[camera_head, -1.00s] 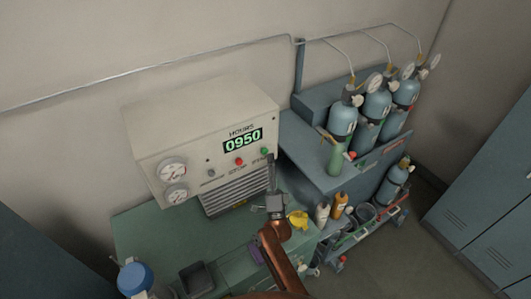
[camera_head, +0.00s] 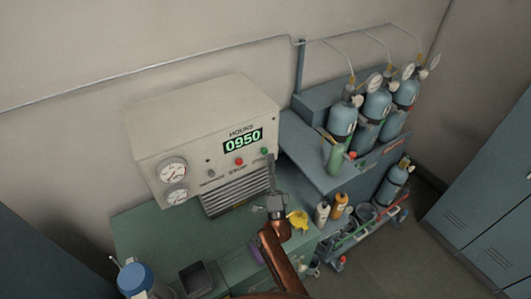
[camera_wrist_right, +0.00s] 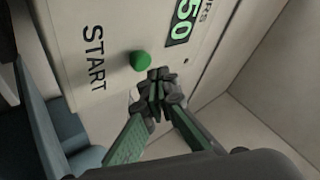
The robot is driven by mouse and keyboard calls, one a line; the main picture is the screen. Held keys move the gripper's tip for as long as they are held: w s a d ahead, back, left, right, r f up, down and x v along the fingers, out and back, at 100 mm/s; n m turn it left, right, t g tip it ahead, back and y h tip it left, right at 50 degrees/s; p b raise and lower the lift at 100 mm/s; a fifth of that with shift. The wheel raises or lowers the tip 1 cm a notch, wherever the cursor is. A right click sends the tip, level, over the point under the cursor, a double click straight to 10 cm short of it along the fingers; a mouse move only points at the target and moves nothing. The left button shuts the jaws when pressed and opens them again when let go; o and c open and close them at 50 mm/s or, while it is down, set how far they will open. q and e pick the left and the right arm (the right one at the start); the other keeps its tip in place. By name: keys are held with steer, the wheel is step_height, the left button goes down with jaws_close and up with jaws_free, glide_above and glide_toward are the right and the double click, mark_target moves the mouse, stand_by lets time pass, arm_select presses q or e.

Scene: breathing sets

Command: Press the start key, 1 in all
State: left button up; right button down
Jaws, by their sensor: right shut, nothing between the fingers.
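The start key is a green round button (camera_head: 264,151) at the right of the beige machine's front (camera_head: 150,150), below the green display (camera_head: 243,140) reading 0950. In the right wrist view the green button (camera_wrist_right: 141,61) sits beside the word START (camera_wrist_right: 94,58). My right gripper (camera_head: 270,158) is shut and empty, upright just below and right of the button. In the wrist view its fingertips (camera_wrist_right: 158,76) appear close beside the button; I cannot tell whether they touch it. My left gripper is not in view.
A red button (camera_head: 239,161) and a grey knob (camera_head: 211,173) are left of the green key. Two gauges (camera_head: 173,170) are on the machine's left. Several gas cylinders (camera_head: 343,122) stand at right. A yellow item (camera_head: 299,219) lies on the green bench (camera_head: 150,232).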

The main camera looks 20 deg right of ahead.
steer(key=shift+w, duration=0.15)
steer(key=shift+w+a, duration=0.1)
steer(key=shift+w, duration=0.2)
steer(key=shift+w+a+b, duration=0.2)
steer(key=shift+w+b, duration=0.3)
steer(key=shift+w, duration=0.05)
stand_by(0.8)
steer(key=shift+r, duration=0.1)
steer(key=shift+s+d+p, duration=0.2)
steer(key=shift+s+p, duration=0.2)
steer(key=shift+s, duration=0.6)
steer(key=s+p, duration=0.1)
steer(key=s, duration=0.1)
steer(key=s+d+p, duration=0.1)
steer(key=s, duration=0.1)
steer(key=shift+s+d, duration=0.2)
steer(key=shift+s, duration=0.2)
